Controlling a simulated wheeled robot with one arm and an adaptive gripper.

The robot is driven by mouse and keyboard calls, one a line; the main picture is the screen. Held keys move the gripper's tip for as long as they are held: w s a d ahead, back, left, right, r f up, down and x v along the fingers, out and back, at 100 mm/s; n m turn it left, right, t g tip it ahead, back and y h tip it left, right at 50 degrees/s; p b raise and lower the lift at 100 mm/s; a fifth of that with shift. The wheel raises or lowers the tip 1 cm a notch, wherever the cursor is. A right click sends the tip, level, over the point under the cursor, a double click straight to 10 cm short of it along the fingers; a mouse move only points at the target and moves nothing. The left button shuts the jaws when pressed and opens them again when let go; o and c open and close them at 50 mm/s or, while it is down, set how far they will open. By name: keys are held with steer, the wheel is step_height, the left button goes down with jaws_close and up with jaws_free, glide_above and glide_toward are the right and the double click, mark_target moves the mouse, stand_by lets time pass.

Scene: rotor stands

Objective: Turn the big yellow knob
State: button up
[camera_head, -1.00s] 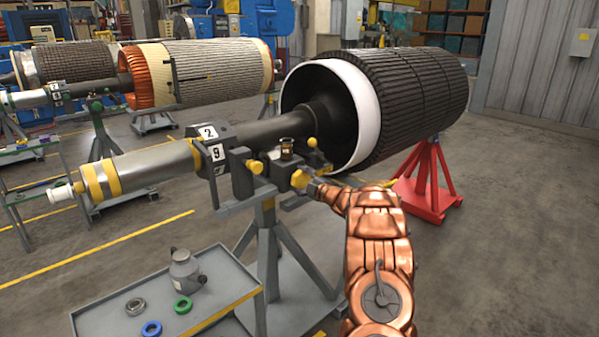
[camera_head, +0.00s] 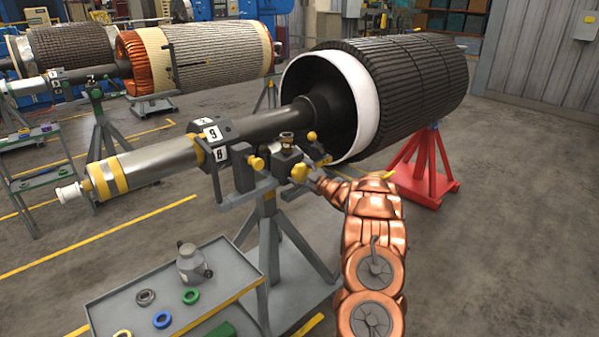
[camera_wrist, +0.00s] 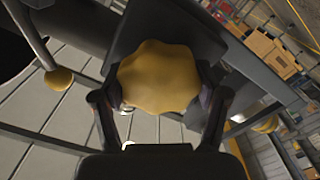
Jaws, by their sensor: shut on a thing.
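The big yellow knob (camera_head: 299,172) sits on the block of the grey stand that bears the front rotor's shaft. In the wrist view the lobed yellow knob (camera_wrist: 158,75) fills the middle, in front of a dark block. My gripper (camera_wrist: 161,108) has one finger on each side of it and is shut on it. In the head view my gripper (camera_head: 309,176) reaches the knob from the right, at the end of my copper-coloured arm. The fingertips are partly hidden behind the knob's edges.
A smaller yellow knob (camera_head: 256,163) and a yellow ball handle (camera_head: 311,136) are close by. The shaft (camera_head: 150,161) carries a numbered collar (camera_head: 213,136). A grey tray (camera_head: 225,263) with rings and a small can stands in front. Floor at right is clear.

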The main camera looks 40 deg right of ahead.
stand_by(0.3)
steer(key=o, duration=1.2)
steer(key=shift+s, duration=0.1)
steer(key=s, duration=1.1)
steer(key=shift+s+a, duration=0.15)
steer(key=shift+s, duration=0.25)
steer(key=shift+w, duration=0.1)
